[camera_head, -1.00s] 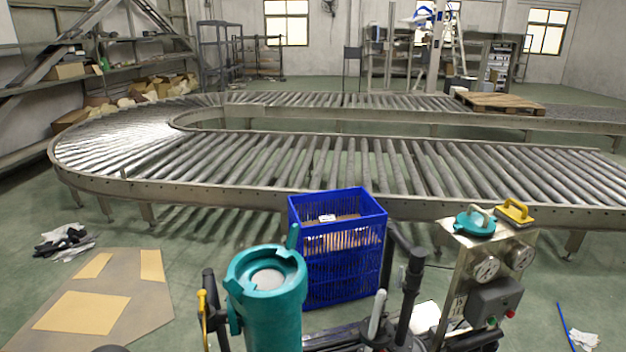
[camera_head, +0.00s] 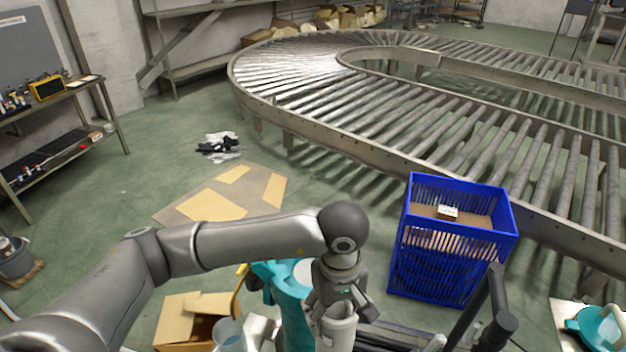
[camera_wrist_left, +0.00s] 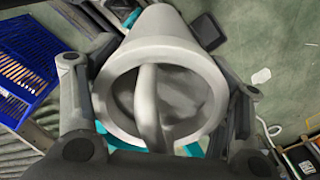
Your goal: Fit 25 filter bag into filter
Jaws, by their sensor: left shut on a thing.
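The filter (camera_head: 287,297) is an upright teal housing with an open top, at the bottom centre of the head view. My left gripper (camera_head: 335,305) is beside its right rim in the picture and partly covers it. The gripper is shut on the filter bag (camera_head: 338,334), a pale grey piece with a round rim. In the left wrist view the bag's ring (camera_wrist_left: 205,62) and the bar across its mouth lie between the two fingers of the gripper (camera_wrist_left: 158,110). Teal shows behind the bag there. I cannot tell whether its lower end is inside the filter.
A blue crate (camera_head: 453,262) stands right of the filter, before the roller conveyor (camera_head: 400,130). A teal lid (camera_head: 597,328) lies on a metal panel at the lower right. An open cardboard box (camera_head: 180,318) is left of the filter.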

